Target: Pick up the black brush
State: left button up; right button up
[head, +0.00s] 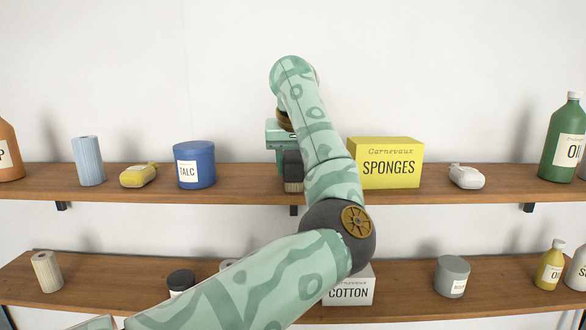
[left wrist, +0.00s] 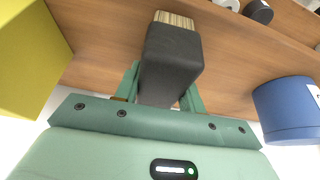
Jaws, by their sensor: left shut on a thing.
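The black brush (head: 292,166) has a dark block-shaped body with pale bristles at its lower end, over the upper shelf in the head view. My left gripper (head: 279,141) is behind and beside it, partly hidden by my left arm. In the left wrist view the brush (left wrist: 171,62) sits between the green fingers of my left gripper (left wrist: 160,88), which is shut on it. The bristles point away from the gripper. I cannot tell whether they touch the shelf. My right gripper is not in view.
The upper shelf (head: 245,185) holds a yellow sponges box (head: 385,163) right of the brush and a blue talc tin (head: 194,164) to its left. A green bottle (head: 563,140) stands far right. A lower shelf (head: 400,296) carries a cotton box (head: 349,292) and jars.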

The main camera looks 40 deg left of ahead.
aim_at(293, 155)
pick_arm(q)
jog(key=shift+r, duration=0.1)
jog(key=shift+r+p, duration=0.2)
jog(key=shift+p, duration=0.1)
jog(key=v, duration=0.1)
jog(key=b+v, duration=0.1)
jog(key=v, duration=0.1)
jog(key=shift+w+a+r, duration=0.2)
jog(key=shift+r, duration=0.3)
jog(key=s+r, duration=0.1)
jog(key=s+d+r+b, duration=0.1)
jog(key=s+r, duration=0.1)
jog(key=r, duration=0.1)
jog(key=shift+d+r+b, duration=0.1)
jog(key=shift+d+b, duration=0.2)
jog(key=shift+d, duration=0.05)
jog(key=s+d+r+b, duration=0.2)
jog(key=s+d+r, duration=0.3)
jog(key=s, duration=0.3)
jog(key=shift+s, duration=0.35)
jog(key=shift+o, duration=1)
jog(key=shift+f+b, duration=0.15)
jog(key=shift+b, duration=0.15)
